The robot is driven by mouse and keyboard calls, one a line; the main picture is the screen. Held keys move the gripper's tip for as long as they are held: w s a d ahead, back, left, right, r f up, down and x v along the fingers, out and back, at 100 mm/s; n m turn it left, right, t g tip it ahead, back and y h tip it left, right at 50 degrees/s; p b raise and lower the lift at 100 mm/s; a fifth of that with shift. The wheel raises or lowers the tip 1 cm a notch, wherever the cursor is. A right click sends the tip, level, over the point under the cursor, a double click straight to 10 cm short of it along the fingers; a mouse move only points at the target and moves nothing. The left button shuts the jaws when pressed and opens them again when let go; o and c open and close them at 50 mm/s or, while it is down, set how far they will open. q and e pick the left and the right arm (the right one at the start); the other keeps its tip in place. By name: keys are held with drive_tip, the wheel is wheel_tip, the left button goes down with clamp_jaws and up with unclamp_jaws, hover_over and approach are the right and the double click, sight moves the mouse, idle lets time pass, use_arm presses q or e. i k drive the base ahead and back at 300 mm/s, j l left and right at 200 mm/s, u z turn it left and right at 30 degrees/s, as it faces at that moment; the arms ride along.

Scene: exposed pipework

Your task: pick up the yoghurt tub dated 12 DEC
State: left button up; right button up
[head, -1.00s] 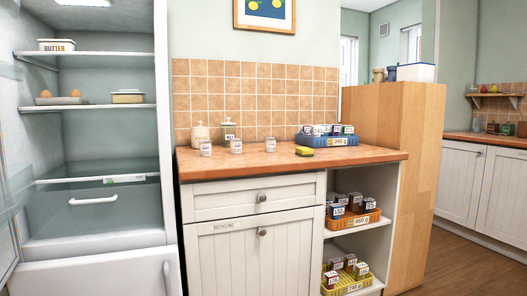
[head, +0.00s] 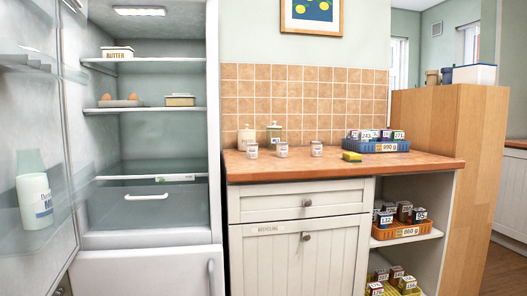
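Three small white tubs stand upright in a row on the wooden countertop (head: 340,168): a left tub (head: 252,151), a middle tub (head: 283,149) and a right tub (head: 317,149). Each has a printed label, too small to read, so I cannot tell which is dated 12 DEC. Neither of my grippers is in view.
A yellow sponge (head: 351,156) and a blue crate (head: 375,146) of small boxes sit right of the tubs. The front of the counter is clear.

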sight(251, 147)
drive_tip(key=i+u, duration=0.1)
drive_tip(key=u, duration=0.3)
drive_tip(key=i+l+u, duration=0.1)
drive_tip(key=u, duration=0.25)
drive_tip(key=i+l+u, duration=0.1)
drive_tip(key=u, duration=0.3)
drive_tip(key=l, duration=0.1)
